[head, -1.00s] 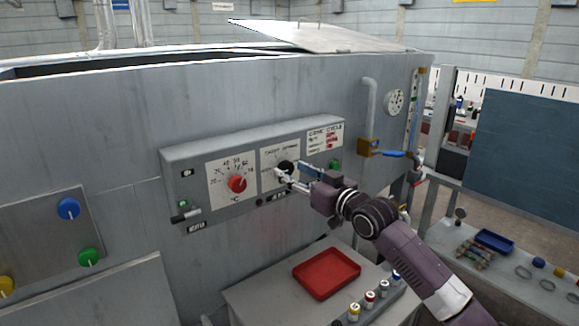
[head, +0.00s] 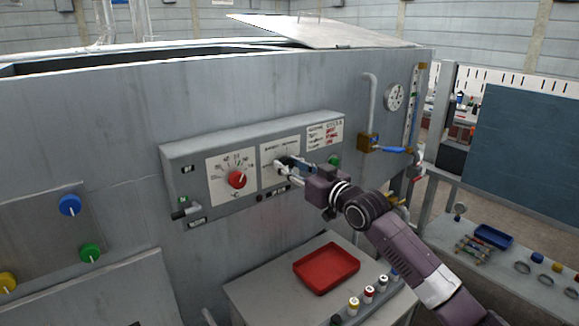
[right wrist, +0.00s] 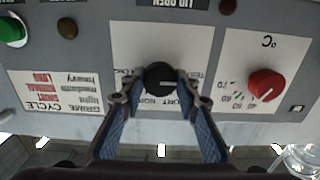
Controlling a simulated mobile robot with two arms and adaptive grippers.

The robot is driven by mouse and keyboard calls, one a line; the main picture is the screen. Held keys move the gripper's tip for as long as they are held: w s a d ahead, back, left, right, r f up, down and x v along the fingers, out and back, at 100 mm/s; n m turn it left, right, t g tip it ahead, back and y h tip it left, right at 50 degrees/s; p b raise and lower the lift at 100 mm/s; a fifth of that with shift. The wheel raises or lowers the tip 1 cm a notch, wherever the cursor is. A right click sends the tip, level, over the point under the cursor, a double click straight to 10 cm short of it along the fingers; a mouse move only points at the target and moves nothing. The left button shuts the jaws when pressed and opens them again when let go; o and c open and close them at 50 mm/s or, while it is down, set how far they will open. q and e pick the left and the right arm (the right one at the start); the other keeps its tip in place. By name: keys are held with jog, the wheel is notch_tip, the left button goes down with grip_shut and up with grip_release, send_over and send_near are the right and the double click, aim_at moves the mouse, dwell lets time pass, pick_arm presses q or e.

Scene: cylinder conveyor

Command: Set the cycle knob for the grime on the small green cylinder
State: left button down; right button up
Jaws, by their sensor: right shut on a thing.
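The black cycle knob (right wrist: 161,78) sits on a white dial plate on the grey control panel (head: 200,161). My right gripper (right wrist: 158,88) is shut on it, one finger on each side. In the head view the gripper (head: 288,166) hides most of the knob. A grime cycle chart (right wrist: 62,92) pairs light, medium and heavy with SHORT, NORMAL and LONG. I cannot make out the small green cylinder for certain. My left gripper is not in view.
A red temperature knob (right wrist: 265,84) is beside the cycle knob. A green button (head: 334,160) is at the panel's right end. Below are a red tray (head: 326,268) and bottles with coloured caps (head: 368,293). A blue-handled valve (head: 393,150) is to the right.

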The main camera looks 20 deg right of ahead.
jog(key=shift+m, duration=0.3)
jog(key=m+p, duration=0.2)
jog(key=m, duration=0.2)
jog(key=shift+r+m+p, duration=0.1)
jog(key=shift+m+p, duration=0.2)
jog(key=m+p, duration=0.2)
jog(key=m, duration=0.4)
jog(key=shift+m+p, duration=0.3)
jog(key=shift+p, duration=0.1)
jog(key=shift+d, duration=0.1)
jog(key=o, duration=1.2)
jog(key=shift+c, duration=0.2)
